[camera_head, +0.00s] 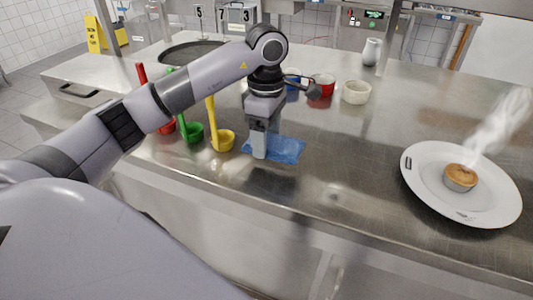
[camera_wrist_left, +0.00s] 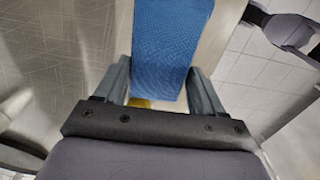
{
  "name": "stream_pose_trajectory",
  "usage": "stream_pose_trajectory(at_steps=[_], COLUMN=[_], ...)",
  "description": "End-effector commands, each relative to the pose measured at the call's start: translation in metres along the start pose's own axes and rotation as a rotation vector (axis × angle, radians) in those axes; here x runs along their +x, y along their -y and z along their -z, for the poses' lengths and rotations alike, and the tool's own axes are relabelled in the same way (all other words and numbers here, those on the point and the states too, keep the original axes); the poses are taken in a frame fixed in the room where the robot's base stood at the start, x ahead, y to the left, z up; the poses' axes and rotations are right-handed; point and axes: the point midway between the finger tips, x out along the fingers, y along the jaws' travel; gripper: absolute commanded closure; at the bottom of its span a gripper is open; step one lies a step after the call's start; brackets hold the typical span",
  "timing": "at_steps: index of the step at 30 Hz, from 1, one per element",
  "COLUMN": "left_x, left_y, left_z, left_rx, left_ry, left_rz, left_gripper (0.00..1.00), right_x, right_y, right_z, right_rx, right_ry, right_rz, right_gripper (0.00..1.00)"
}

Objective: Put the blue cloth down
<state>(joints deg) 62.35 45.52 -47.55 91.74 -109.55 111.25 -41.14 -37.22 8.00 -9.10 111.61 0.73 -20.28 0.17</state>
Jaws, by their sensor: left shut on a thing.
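The blue cloth (camera_head: 286,150) is at the front left of the steel counter, beside the yellow ladle, and looks flat on or just over the surface. My left gripper (camera_head: 259,150) points down at the cloth's left part and is shut on it. In the left wrist view the blue cloth (camera_wrist_left: 172,45) stretches out from between the two fingers of the left gripper (camera_wrist_left: 165,90). Whether the cloth touches the counter all over cannot be told. My right gripper is not in view.
Red, green and yellow ladles (camera_head: 223,140) stand close left of the gripper. Blue, red (camera_head: 323,84) and white cups (camera_head: 356,92) stand behind. A white plate (camera_head: 415,160) with a steaming muffin (camera_head: 460,177) is at the right. The counter between cloth and plate is clear.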

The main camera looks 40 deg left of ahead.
Motion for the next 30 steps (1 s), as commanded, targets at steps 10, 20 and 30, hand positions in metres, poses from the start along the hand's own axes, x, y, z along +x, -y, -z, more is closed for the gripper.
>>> stream_pose_trajectory(at_steps=[10, 20, 30], left_x=[0.037, 0.049, 0.052], left_y=[0.001, 0.000, 0.000], left_z=[0.000, 0.000, 0.000], left_rx=[0.000, 0.000, 0.000], left_ry=[-0.001, 0.000, 0.000], left_rz=[0.004, 0.000, 0.000], left_gripper=[0.55, 0.55, 0.05], right_x=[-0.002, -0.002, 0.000], right_y=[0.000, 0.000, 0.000], right_z=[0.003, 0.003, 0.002], right_rx=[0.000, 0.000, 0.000], right_ry=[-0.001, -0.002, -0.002], right_rz=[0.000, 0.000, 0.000], right_gripper=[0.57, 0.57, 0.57])
